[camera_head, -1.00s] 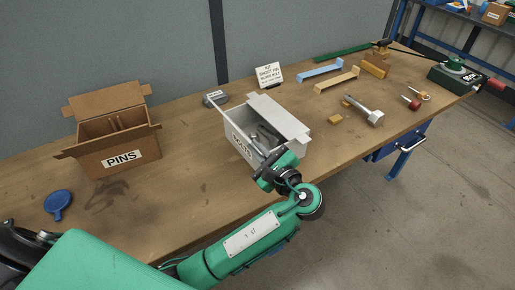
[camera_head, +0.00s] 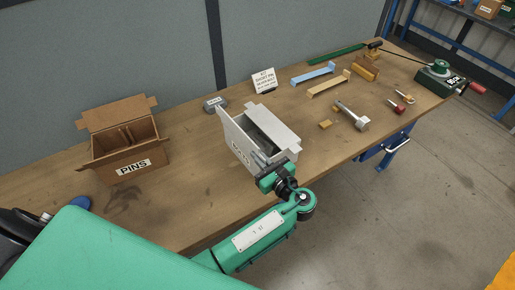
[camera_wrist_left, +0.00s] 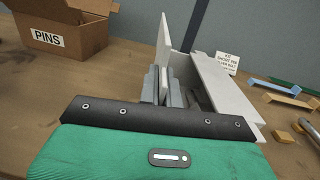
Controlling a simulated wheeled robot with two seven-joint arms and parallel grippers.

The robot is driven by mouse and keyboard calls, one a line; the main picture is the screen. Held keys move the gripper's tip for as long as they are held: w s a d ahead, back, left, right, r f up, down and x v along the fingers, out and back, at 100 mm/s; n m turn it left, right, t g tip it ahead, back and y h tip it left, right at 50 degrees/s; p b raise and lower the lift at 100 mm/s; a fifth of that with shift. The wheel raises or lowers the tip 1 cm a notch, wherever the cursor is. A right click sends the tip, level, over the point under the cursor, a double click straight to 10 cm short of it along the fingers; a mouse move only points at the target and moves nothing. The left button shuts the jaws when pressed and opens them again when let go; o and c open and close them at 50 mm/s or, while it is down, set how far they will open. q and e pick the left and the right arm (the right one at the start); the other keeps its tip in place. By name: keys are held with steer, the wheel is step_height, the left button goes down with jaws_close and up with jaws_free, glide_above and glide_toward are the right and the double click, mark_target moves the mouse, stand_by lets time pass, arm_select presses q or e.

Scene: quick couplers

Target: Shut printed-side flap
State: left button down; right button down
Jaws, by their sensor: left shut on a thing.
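The pale grey open box (camera_head: 283,133) stands near the bench's front edge, with a printed label on its left side, partly hidden by my gripper. Its printed-side flap (camera_head: 233,127) stands up along that side; it also shows upright in the left wrist view (camera_wrist_left: 163,42). The opposite flap (camera_wrist_left: 222,88) lies outward on the right. My left gripper (camera_head: 262,160) is at the box's near end, its fingers shut on the near end of the printed-side flap. The exact contact is partly hidden. My right gripper is out of view.
A brown open carton marked PINS (camera_head: 128,150) stands to the left. A small sign (camera_head: 264,80) and a grey block (camera_head: 215,103) are behind the box. A large bolt (camera_head: 352,118), a yellow block (camera_head: 325,124) and brackets (camera_head: 328,84) lie to the right.

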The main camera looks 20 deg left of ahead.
arm_select(q)
steer(key=shift+w+d+m+p, duration=0.15)
steer(key=shift+w+m+p, duration=0.1)
steer(key=shift+m+p, duration=0.8)
steer(key=shift+n, duration=0.25)
